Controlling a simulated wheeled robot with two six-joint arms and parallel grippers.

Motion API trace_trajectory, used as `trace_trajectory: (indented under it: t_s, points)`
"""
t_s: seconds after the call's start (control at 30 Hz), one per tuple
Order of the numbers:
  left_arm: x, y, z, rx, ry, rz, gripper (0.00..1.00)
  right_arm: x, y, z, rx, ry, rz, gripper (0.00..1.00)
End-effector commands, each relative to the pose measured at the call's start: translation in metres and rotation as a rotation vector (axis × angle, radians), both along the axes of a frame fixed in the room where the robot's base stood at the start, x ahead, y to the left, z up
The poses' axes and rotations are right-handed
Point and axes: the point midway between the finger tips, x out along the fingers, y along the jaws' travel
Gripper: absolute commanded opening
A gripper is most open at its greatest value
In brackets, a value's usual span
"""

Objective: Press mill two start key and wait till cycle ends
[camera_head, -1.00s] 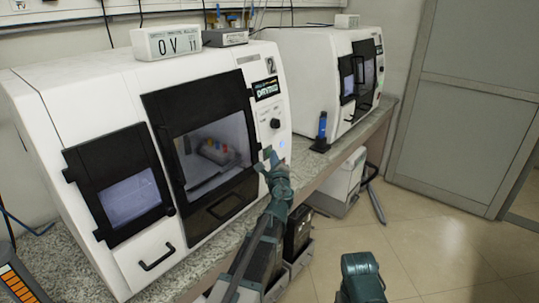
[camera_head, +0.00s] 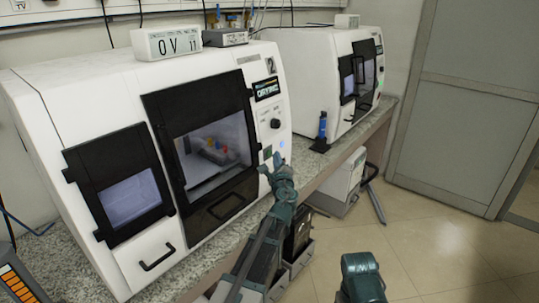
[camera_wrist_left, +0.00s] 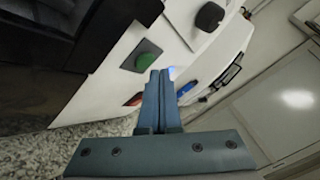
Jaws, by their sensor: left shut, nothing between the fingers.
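Mill two (camera_head: 75,100) is the white machine at left in the head view, marked with a 2. The green key also shows in the head view (camera_head: 267,152). My left gripper (camera_head: 268,162) is shut and empty, its tips just below the green key. In the left wrist view, the closed fingers (camera_wrist_left: 158,75) point at the panel beside the green key, apparently without touching it.
Part of my right arm shows at the bottom. Open floor lies right.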

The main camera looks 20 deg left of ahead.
Motion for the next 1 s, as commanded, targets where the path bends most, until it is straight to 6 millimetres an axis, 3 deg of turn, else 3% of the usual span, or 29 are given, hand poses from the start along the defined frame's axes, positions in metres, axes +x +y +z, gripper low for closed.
trace_trajectory:
  t_s: [0.27, 0.73, 1.0]
  points:
    - [-0.001, -0.004, 0.000, 0.000, 0.000, 0.000, 0.00, 0.000, 0.000, 0.000, 0.000, 0.000, 0.000, 0.75]
    - [-0.016, -0.043, 0.002, -0.001, -0.001, -0.001, 0.00, 0.000, 0.000, 0.002, 0.000, 0.000, 0.000, 0.75]
    - [-0.017, -0.047, 0.002, -0.001, 0.000, 0.000, 0.00, 0.000, 0.000, 0.002, 0.000, 0.000, 0.000, 0.75]
